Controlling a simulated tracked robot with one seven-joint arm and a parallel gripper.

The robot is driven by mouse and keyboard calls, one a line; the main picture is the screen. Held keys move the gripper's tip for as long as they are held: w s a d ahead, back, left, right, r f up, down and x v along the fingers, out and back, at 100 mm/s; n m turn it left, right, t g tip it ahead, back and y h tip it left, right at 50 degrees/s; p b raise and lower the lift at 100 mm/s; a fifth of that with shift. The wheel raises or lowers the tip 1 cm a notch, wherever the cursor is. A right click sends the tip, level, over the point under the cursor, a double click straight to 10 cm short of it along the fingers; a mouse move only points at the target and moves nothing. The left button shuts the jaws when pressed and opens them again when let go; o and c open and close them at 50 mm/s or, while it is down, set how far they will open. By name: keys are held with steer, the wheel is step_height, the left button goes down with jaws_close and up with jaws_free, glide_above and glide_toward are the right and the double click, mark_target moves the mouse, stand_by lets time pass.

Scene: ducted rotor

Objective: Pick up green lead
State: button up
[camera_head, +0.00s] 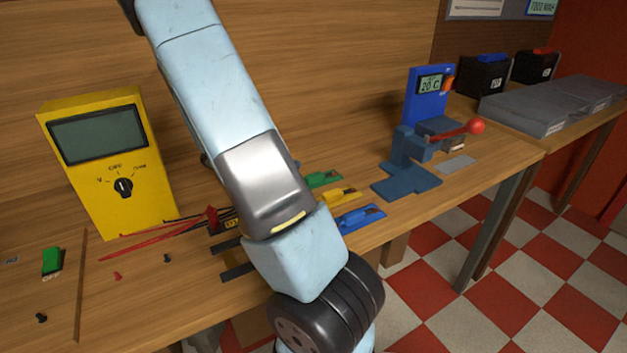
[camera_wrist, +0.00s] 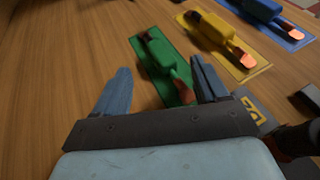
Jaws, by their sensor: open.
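The green lead (camera_wrist: 159,57) lies on the wooden bench in the wrist view, a green block with copper-coloured ends on a green base. My gripper (camera_wrist: 160,80) is open, with one blue-grey finger on each side of the green lead's near part. The jaws look empty; I cannot tell how far above the bench they are. In the head view the green lead (camera_head: 322,180) shows just right of my arm, which hides part of it. My gripper is hidden behind the arm in that view.
A yellow lead (camera_head: 341,197) and a blue lead (camera_head: 359,217) lie beside the green one. A yellow multimeter (camera_head: 104,165) stands at left with red wires (camera_head: 165,234). A blue press-like device (camera_head: 410,170) stands to the right on the bench.

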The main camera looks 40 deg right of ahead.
mark_target(309, 175)
steer(key=x, duration=0.5)
steer(key=c, duration=1.4)
steer(key=shift+o, duration=0.2)
steer(key=shift+r, duration=0.15)
steer(key=shift+r, duration=0.25)
step_height(309, 175, up, 2)
steer(key=shift+r, duration=0.1)
steer(key=s+a+r, duration=0.9)
steer(key=s+r, duration=0.1)
steer(key=shift+s+a, duration=0.15)
steer(key=shift+s, duration=0.1)
